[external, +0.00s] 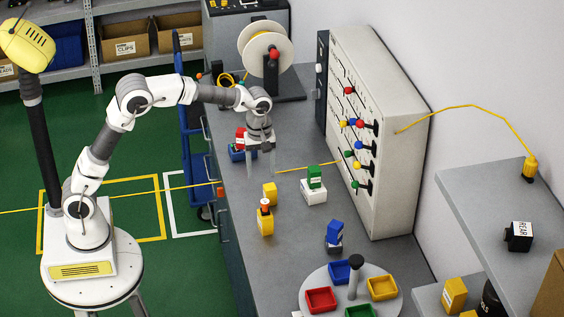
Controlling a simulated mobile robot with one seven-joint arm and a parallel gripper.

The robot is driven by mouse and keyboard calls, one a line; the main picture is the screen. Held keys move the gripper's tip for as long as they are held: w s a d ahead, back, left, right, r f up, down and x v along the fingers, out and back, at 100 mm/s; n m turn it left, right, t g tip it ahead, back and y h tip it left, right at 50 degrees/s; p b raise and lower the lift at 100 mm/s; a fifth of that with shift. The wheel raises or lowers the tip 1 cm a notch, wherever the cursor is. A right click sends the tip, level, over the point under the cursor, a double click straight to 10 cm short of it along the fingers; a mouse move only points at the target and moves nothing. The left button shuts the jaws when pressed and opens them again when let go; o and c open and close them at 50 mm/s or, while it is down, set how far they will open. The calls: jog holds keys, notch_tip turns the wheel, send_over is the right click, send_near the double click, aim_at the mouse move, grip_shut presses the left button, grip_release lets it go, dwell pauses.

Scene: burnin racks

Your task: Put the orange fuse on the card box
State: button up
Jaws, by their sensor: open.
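A small orange piece with a white part (265,206), which looks like the orange fuse, sits on a yellow block (265,224) near the left edge of the grey bench. A second yellow block (270,190) stands right behind it. My gripper (261,174) points down over the bench, open, with nothing visible between its fingers. It is behind and above the yellow blocks. I cannot tell for sure which thing is the card box; a brown box (551,292) is partly cut off at the right edge.
A white block with a green piece (314,189), a blue piece (335,232) and a red and blue group (238,151) stand on the bench. A round tray (330,281) holds coloured bins in front. A panel (392,140) with coloured knobs borders the right. A yellow cable crosses the bench.

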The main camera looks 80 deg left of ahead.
jog(key=s+d+r+m+t, duration=0.2)
jog(key=s+r+m, duration=0.4)
jog(key=s, duration=0.5)
jog(key=s+d+r+m+t, duration=0.2)
jog(key=s+r+m, duration=0.35)
jog(key=s, duration=0.55)
jog(key=s+d+f+m+t, duration=0.1)
jog(key=s+f+m, duration=0.1)
jog(key=s+m, duration=0.3)
jog(key=s, duration=0.3)
jog(key=shift+f+m, duration=0.25)
jog(key=shift+m, duration=0.1)
jog(key=shift+d, duration=0.1)
